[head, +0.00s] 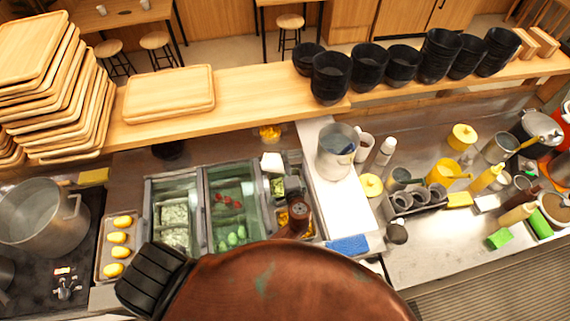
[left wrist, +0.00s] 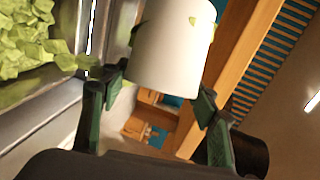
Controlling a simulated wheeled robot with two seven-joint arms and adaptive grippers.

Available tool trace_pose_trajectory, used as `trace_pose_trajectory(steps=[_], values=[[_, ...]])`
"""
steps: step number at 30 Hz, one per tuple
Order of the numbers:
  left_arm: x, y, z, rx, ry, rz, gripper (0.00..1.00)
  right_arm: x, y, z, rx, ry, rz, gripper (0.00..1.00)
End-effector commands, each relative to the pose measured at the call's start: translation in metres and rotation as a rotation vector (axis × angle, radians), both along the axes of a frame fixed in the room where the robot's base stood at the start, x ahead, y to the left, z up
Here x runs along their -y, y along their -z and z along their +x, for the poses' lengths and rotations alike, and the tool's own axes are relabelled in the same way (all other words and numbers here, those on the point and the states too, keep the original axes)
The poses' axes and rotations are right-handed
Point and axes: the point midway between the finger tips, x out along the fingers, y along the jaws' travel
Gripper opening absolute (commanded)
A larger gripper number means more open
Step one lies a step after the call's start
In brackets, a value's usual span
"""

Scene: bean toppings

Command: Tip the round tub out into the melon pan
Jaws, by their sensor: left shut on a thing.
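In the left wrist view my left gripper (left wrist: 160,88) has its green fingers on either side of a white round tub (left wrist: 170,45) and is shut on it. Small green bits stick to the tub's side. To its left is a metal-edged pan of pale green chunks (left wrist: 35,35), perhaps the melon pan. In the head view a left pan holds pale green pieces (head: 174,225), and a small pan also holds green pieces (head: 279,187); I cannot tell which is the melon pan. The held tub is not clearly made out there. My right gripper is not seen.
A green-bottomed pan (head: 230,175) holds red and green items. A tray of yellow items (head: 118,245) and a large pot (head: 40,215) stand left. A metal pot (head: 337,148) stands right. A large copper-coloured curved surface covers the head view's lower middle.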

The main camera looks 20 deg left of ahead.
Motion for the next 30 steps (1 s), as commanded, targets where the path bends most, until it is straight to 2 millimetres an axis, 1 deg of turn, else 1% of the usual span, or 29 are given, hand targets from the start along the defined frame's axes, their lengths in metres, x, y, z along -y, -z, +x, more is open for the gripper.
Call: trace_pose_trajectory(steps=[3, 15, 21, 30], values=[[0.002, 0.005, 0.001, -0.011, 0.0, 0.044, 0.26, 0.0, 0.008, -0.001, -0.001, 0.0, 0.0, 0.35], [0.01, 0.009, 0.003, -0.057, 0.0, 0.228, 0.26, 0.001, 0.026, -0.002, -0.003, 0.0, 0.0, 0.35], [0.012, 0.01, 0.003, -0.071, 0.001, 0.281, 0.26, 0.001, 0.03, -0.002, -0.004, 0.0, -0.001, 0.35], [0.012, 0.009, 0.003, -0.075, 0.0, 0.298, 0.26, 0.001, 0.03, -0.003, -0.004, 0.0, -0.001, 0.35]])
